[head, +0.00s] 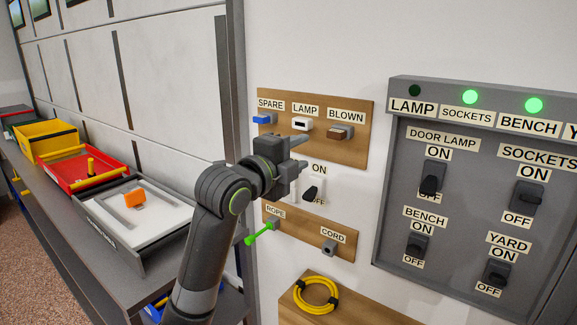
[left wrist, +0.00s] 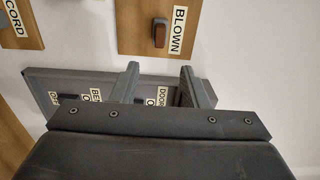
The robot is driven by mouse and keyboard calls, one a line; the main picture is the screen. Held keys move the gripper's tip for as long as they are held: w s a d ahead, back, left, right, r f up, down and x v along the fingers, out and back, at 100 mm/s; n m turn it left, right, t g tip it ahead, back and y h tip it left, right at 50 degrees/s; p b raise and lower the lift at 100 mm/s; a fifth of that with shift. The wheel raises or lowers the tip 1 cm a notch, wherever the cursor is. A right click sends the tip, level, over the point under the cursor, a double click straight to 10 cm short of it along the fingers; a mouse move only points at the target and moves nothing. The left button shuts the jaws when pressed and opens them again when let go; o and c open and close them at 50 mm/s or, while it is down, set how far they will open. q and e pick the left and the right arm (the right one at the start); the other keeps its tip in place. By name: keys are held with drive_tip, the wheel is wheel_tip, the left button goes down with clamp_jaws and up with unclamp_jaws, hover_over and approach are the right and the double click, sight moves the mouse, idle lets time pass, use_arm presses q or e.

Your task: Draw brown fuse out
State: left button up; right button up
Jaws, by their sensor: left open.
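The brown fuse (head: 340,132) sits in the wooden fuse board (head: 362,108) under the BLOWN label. It also shows at the top of the left wrist view (left wrist: 159,34), beyond the fingertips. My left gripper (head: 301,152) is open and empty, in front of the wall below and to the left of the brown fuse, apart from it. Its two spread fingers show in the left wrist view (left wrist: 162,78). A blue fuse (head: 264,118) sits under SPARE and a white piece (head: 301,123) under LAMP. My right gripper is not in view.
A grey switch panel (head: 385,190) with several black switches stands to the right. Below the gripper are a wall switch (head: 313,190), a lower board (head: 290,237) with a green peg (head: 262,232), and a yellow cord coil (head: 316,293). Trays line the bench at left.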

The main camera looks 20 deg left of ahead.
use_arm(q)
drive_tip(key=shift+v, duration=1.55)
